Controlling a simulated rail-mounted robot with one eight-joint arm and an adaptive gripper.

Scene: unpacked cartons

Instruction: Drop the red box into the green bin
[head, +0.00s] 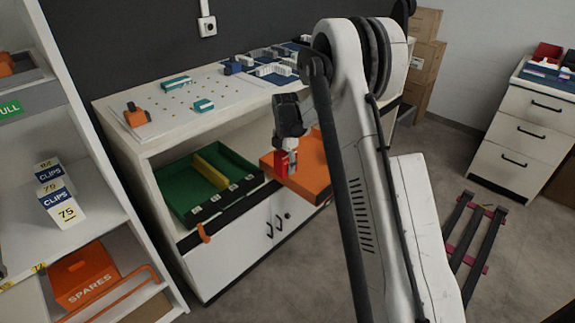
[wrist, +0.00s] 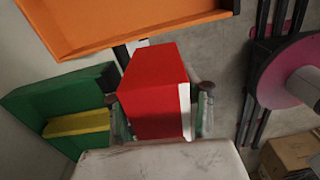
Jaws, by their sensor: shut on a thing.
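The red box (wrist: 153,92) is held between the two fingers of my gripper (wrist: 162,108) in the wrist view. In the head view only a small red part of the box (head: 281,163) shows beside my gripper (head: 288,160), in front of the left part of the orange bin. The green bin (head: 177,205), with a yellow divider, sits on the cabinet shelf left of my gripper. It also shows at the left of the wrist view (wrist: 30,98). The box is apart from the green bin; its exact height is hard to tell.
The orange bin (head: 315,183) stands right of the green bin and shows at the top of the wrist view (wrist: 130,45). A white perforated worktop (head: 170,112) with small parts lies above the shelf. A white rack (head: 90,205) stands at the left.

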